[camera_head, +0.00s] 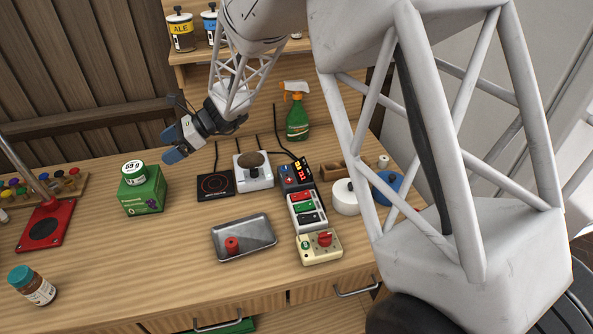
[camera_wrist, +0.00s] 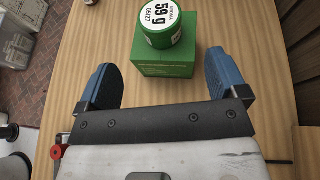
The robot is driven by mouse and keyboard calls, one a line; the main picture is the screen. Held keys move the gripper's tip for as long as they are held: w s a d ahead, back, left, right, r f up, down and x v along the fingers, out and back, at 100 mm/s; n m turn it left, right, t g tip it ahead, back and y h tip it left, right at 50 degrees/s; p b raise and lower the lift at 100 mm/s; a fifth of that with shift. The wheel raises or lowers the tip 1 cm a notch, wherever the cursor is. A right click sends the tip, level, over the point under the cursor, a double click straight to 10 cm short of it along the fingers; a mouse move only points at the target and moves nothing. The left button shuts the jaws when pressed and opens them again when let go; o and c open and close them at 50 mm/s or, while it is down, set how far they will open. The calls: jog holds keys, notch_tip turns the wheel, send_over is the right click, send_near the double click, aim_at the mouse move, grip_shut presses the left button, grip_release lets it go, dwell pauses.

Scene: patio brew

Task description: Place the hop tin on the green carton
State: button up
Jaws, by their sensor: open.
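The green carton (camera_head: 143,194) stands on the left part of the wooden bench. The hop tin (camera_head: 133,173), a small round tin with a white lid marked 59 g and a green side, sits on top of the carton. In the wrist view the tin (camera_wrist: 163,24) rests upright on the carton (camera_wrist: 165,62), near its far side. My gripper (camera_head: 170,145) is open and empty, behind and to the right of the tin. In the wrist view its blue fingers (camera_wrist: 162,88) are wide apart, and the carton and tin lie ahead between them, apart from both fingers.
A red stand (camera_head: 45,226) is left of the carton, and a brown jar with a teal lid (camera_head: 32,285) is at the front left. A black hot plate (camera_head: 216,185), a scale (camera_head: 253,178), a metal tray (camera_head: 243,238) and switch boxes (camera_head: 307,210) are to the right.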

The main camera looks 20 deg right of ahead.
jog(key=s+d+r+n+h, duration=0.3)
jog(key=s+d+r+n, duration=0.1)
jog(key=s+d, duration=0.35)
jog(key=s+d+r+n+h, duration=0.25)
jog(key=s+d+r, duration=0.25)
jog(key=s+d, duration=0.25)
jog(key=s+d+n+t+h, duration=0.2)
jog(key=s+d+n+h, duration=0.2)
jog(key=s+d, duration=0.5)
jog(key=s+d+r+n+t+h, duration=0.1)
jog(key=s+d+n+h, duration=0.3)
jog(key=s+d, duration=0.5)
jog(key=s+n+t, duration=0.1)
jog(key=s, duration=0.3)
jog(key=shift+s+d+r+n, duration=0.2)
jog(key=shift+d+r+n, duration=0.05)
jog(key=shift+r+n, duration=0.1)
